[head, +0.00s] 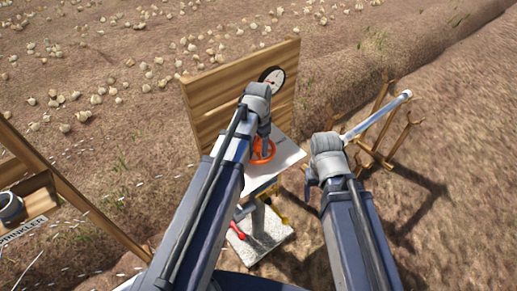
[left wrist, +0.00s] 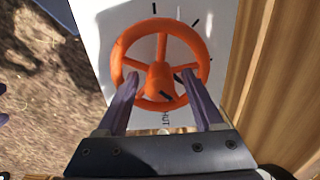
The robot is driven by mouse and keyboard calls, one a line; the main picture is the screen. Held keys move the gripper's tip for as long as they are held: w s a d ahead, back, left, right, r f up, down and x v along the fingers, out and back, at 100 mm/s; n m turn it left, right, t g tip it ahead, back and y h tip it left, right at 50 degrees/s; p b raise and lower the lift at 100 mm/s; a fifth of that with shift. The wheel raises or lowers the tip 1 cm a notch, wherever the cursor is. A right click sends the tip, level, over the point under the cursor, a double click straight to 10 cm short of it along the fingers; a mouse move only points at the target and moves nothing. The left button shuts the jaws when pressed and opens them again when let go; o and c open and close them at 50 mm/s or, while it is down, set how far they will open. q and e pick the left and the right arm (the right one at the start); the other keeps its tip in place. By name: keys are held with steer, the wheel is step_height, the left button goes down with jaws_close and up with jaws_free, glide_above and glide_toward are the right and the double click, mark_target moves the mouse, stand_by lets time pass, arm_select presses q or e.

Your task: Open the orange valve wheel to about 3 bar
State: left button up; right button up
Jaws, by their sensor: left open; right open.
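The orange valve wheel (left wrist: 160,22) fills the middle of the left wrist view, in front of a white plate with black tick marks and lettering ending in "HUT". In the head view the wheel (head: 263,151) is partly hidden by my left arm. My left gripper (left wrist: 159,80) is open, its two fingers apart over the lower half of the wheel, one on each side of the hub. Whether they touch it I cannot tell. The round pressure gauge (head: 272,79) is on the wooden board; its reading is too small to read. My right gripper (head: 308,187) is open, to the right of the wheel.
The wooden board (head: 212,103) stands behind the wheel. A red handle (head: 237,231) and yellow fitting (head: 279,212) sit lower on the stand. A wooden rack (head: 385,125) with a pale rod (head: 376,116) is at right. A sprinkler-labelled wooden frame (head: 52,178) is at left.

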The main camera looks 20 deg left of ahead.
arm_select(q)
steer(key=shift+c, duration=0.3)
jaws_close()
stand_by(0.3)
